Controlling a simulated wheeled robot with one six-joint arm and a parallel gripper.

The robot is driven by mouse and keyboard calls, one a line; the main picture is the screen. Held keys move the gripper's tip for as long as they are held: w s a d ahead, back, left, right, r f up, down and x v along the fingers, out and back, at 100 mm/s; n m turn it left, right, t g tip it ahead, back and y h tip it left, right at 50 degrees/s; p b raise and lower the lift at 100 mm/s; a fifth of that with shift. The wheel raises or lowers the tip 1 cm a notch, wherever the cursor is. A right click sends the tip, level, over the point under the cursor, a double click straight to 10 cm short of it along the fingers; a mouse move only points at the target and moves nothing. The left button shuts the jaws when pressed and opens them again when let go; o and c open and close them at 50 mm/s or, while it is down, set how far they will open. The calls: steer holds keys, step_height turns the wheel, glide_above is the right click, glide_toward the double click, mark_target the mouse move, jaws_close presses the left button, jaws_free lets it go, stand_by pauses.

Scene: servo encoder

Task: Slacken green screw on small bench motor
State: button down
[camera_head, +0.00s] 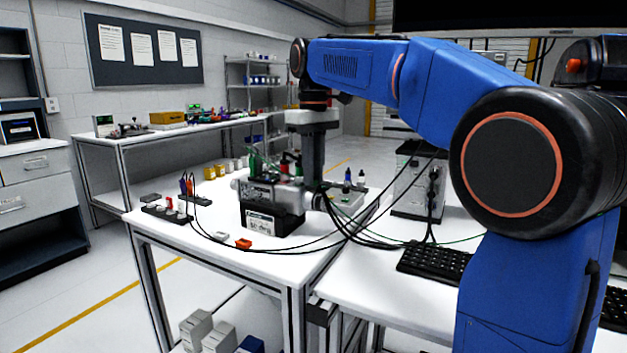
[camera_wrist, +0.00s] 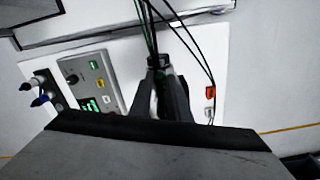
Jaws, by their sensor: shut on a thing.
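The small bench motor (camera_head: 285,190) sits on a black base block (camera_head: 262,222) with a white label, on the white bench. My gripper (camera_head: 312,185) points down at the motor's right end, with wires around it. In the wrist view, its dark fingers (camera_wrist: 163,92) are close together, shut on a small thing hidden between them. Green and black wires run past the fingertips. I cannot make out the green screw in either view; the fingers and my wrist hide that area.
A grey control box (camera_wrist: 92,82) with a lit green display stands beside the fingers. Orange (camera_head: 243,243) and white (camera_head: 221,236) blocks lie in front of the motor. A black rack (camera_head: 167,213) is at left. Loose cables cross toward the keyboard (camera_head: 432,262). The front left bench is mostly clear.

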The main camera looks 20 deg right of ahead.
steer(key=n, duration=0.8)
steer(key=shift+n, duration=0.3)
steer(key=c, duration=1.9)
jaws_free()
steer(key=shift+c, duration=0.2)
step_height(320, 180, up, 9)
